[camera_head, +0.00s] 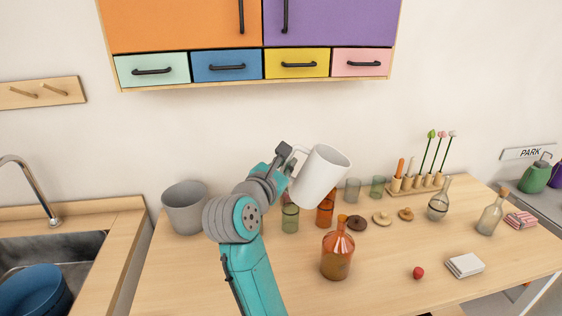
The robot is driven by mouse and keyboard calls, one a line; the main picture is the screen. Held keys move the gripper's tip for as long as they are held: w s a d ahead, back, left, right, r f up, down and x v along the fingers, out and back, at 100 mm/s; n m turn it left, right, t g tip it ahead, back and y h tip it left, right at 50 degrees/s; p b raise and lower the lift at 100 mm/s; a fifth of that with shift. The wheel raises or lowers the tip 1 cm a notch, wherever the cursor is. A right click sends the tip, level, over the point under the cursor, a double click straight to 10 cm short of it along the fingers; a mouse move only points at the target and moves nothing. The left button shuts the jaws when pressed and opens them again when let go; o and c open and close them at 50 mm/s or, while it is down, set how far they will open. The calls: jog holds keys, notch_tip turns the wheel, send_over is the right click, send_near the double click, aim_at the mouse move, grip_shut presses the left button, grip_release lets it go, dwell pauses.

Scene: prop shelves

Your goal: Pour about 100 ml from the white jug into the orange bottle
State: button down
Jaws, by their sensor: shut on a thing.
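The white jug (318,176) is held up above the table, tilted with its top toward the upper right. My gripper (289,157) is shut on the jug at its left side, where the handle is. The fingers are partly hidden, and the jug's contents cannot be seen. The orange bottle (337,257) stands upright on the table, below and slightly right of the jug, apart from it. An orange glass (325,213) stands behind the bottle, just under the jug. No stream of liquid shows.
Green glasses (290,218), dark and pale lids (357,223), a clear flask (438,203) and a stoppered bottle (491,215) stand around. A grey bucket (186,207) is at the left. A red ball (418,273) and folded cloth (465,265) lie right. The table's front middle is clear.

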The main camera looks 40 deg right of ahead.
jog(key=shift+w, duration=0.1)
jog(key=shift+w+a+f+n+h, duration=0.15)
jog(key=shift+w+a+f+n, duration=0.25)
jog(key=shift+f+n, duration=0.3)
jog(key=shift+w+a+f+n+h, duration=0.15)
jog(key=shift+w+f+n, duration=0.3)
jog(key=shift+f+n, duration=0.25)
jog(key=shift+w+a+f+n+h, duration=0.1)
jog(key=shift+w+a+f+n, duration=0.2)
jog(key=shift+w+f+n, duration=0.35)
jog(key=shift+s+r, duration=0.1)
jog(key=shift+s, duration=0.15)
